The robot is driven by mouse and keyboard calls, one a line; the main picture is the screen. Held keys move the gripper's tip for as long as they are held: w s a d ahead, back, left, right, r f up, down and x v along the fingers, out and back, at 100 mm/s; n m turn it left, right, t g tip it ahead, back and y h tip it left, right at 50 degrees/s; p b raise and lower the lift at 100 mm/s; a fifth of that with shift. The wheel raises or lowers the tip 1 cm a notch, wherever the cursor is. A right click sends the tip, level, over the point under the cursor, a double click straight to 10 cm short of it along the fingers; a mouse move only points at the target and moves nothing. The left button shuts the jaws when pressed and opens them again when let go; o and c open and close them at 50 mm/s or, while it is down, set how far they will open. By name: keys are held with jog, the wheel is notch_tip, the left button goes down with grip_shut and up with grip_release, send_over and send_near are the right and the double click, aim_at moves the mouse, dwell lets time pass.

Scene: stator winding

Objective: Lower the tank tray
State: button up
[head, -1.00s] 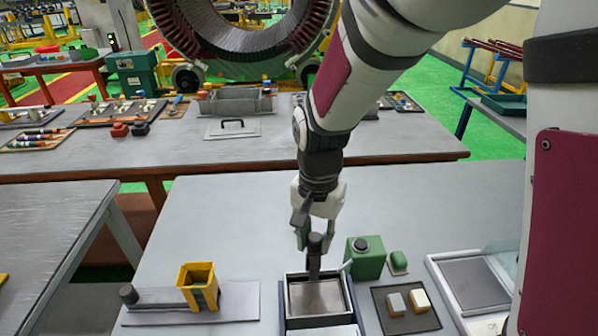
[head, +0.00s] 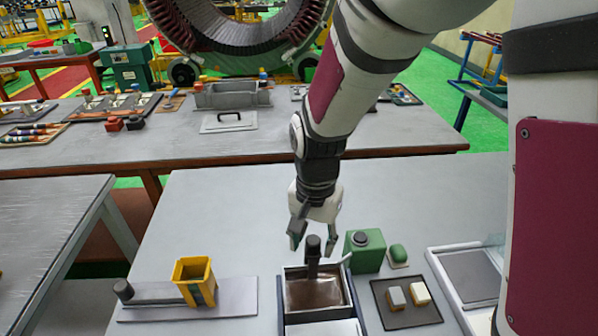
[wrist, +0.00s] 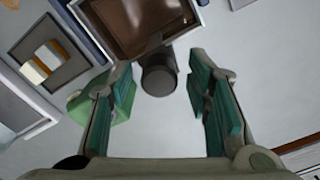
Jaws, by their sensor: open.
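The tank (head: 287,305) is a dark-rimmed square box at the front of the near table. Glossy brown liquid (head: 316,293) shows inside it, and the tray plate cannot be made out below the surface. The tray's black upright handle (head: 313,256) stands at the tank's far side. My gripper (head: 315,233) is open just above the handle, its fingers spread to either side. In the wrist view the round handle end (wrist: 158,80) lies between the two green fingers, with a gap on both sides. The liquid (wrist: 140,22) shows beyond it.
A green container (head: 366,252) stands close right of the tank. A dark mat (head: 400,318) with two small blocks lies further right. A yellow holder (head: 195,280) on a grey plate stands left. The table behind the tank is clear.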

jog(key=shift+r, duration=0.1)
jog(key=shift+r+p, duration=2.3)
jog(key=shift+r, duration=0.6)
jog(key=shift+d+r, duration=0.1)
jog(key=s+d+r+n+t, duration=0.2)
jog(key=s+d+r+n, duration=0.1)
jog(key=s+d+r, duration=0.3)
jog(key=s+d+r+n+t, duration=0.3)
jog(key=s+d+r, duration=0.3)
jog(key=s+r, duration=0.5)
jog(key=shift+d+r, duration=0.15)
jog(key=shift+r, duration=0.55)
